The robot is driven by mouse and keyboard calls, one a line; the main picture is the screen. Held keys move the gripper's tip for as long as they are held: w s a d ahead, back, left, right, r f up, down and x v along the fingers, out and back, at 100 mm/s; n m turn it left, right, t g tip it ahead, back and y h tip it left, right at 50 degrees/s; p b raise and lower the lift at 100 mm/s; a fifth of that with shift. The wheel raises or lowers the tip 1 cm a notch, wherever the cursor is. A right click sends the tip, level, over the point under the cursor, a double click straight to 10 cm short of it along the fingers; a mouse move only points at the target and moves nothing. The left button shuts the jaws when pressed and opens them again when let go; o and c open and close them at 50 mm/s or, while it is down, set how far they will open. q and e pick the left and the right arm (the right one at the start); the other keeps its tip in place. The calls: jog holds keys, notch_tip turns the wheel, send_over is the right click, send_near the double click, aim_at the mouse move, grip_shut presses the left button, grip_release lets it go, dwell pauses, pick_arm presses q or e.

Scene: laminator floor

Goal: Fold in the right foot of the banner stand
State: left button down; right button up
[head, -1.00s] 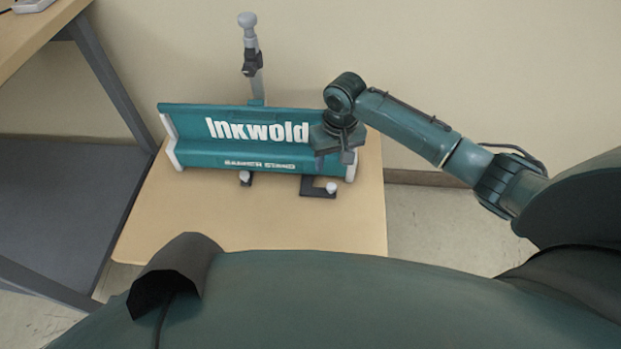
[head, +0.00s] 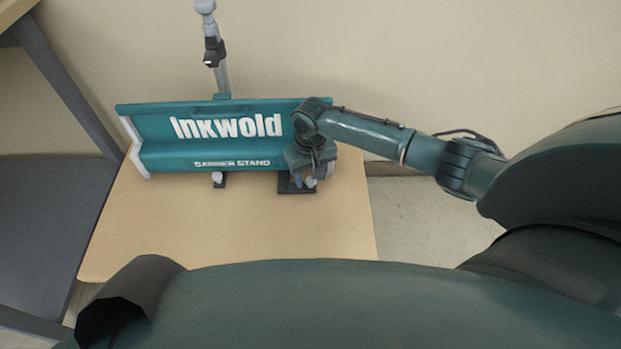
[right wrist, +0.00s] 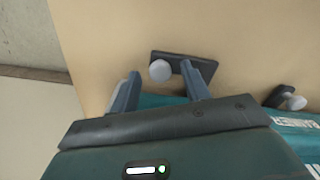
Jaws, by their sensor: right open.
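The teal banner stand (head: 190,158) lies along the table, its white lettering facing me. Its right foot (head: 285,187) is a black bracket sticking out in front, with a white knob, partly hidden by my right gripper. The right wrist view shows this foot (right wrist: 178,57) and its knob (right wrist: 160,71). My right gripper (head: 312,183) is open at the foot, and it also shows in the right wrist view (right wrist: 170,72) with a finger on each side of the knob. I cannot tell whether either finger touches it. The left foot (head: 219,181) is black with a white knob. My left gripper is not in view.
A grey pole (head: 221,70) with a dark clamp rises behind the stand. The pale wooden table (head: 220,235) is bare in front of the stand. A dark shelf unit (head: 50,205) stands at left, and the cream wall (head: 400,60) is close behind.

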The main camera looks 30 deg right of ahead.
jog(key=shift+f, duration=0.25)
jog(key=shift+c, duration=0.6)
grip_shut()
